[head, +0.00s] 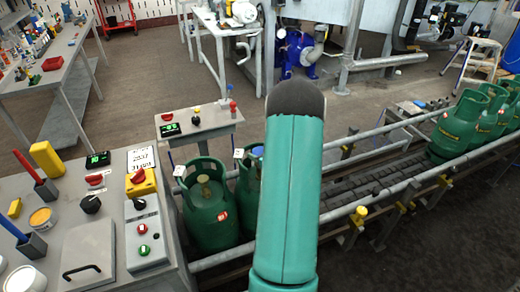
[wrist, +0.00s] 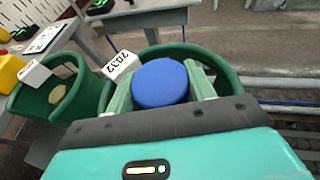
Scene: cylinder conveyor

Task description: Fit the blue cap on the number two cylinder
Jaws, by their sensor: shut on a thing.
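The blue cap (wrist: 160,80) sits between the two fingers of my gripper (wrist: 160,86) in the wrist view, and the gripper is shut on it. It is inside the outline of the green collar of a cylinder (wrist: 228,66); whether it touches the valve below is hidden. In the head view a bit of the blue cap (head: 257,152) shows beside my arm, at the top of the second green cylinder (head: 247,192), which my arm partly covers. A white number tag (wrist: 121,65) hangs at this cylinder's collar; its digits are hard to read.
Another green cylinder (head: 208,205) with a bare valve stands to the left on the conveyor (head: 370,178). Several more green cylinders (head: 458,125) stand far right. A control desk (head: 85,215) with buttons is at left, and a small panel table (head: 205,127) stands behind.

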